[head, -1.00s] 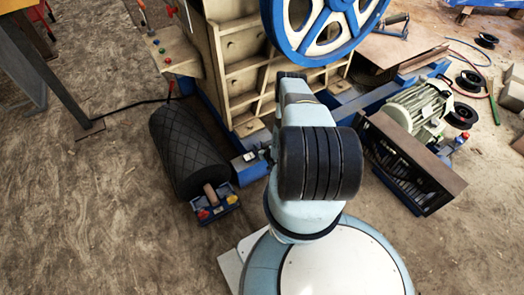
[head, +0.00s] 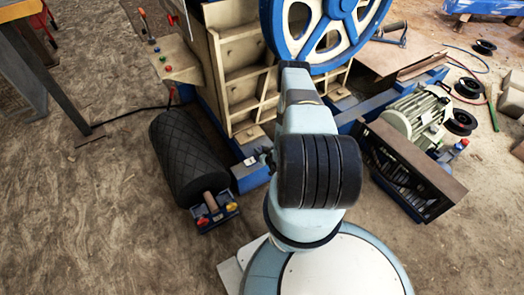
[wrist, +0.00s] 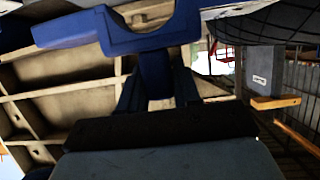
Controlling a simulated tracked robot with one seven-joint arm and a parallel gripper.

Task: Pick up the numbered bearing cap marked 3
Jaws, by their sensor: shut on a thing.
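A blue bearing cap (wrist: 75,30) with a half-round cutout fills the top of the wrist view. Its blue stem (wrist: 154,72) sits between the two dark fingers of my gripper (wrist: 157,88), which is shut on it. I see no number on the cap from this side. In the head view my own arm hides the gripper and the cap.
The beige crusher body (head: 240,75) and its blue flywheel (head: 330,35) stand just beyond my arm. A green motor (head: 415,115) stands right. Open ground lies left.

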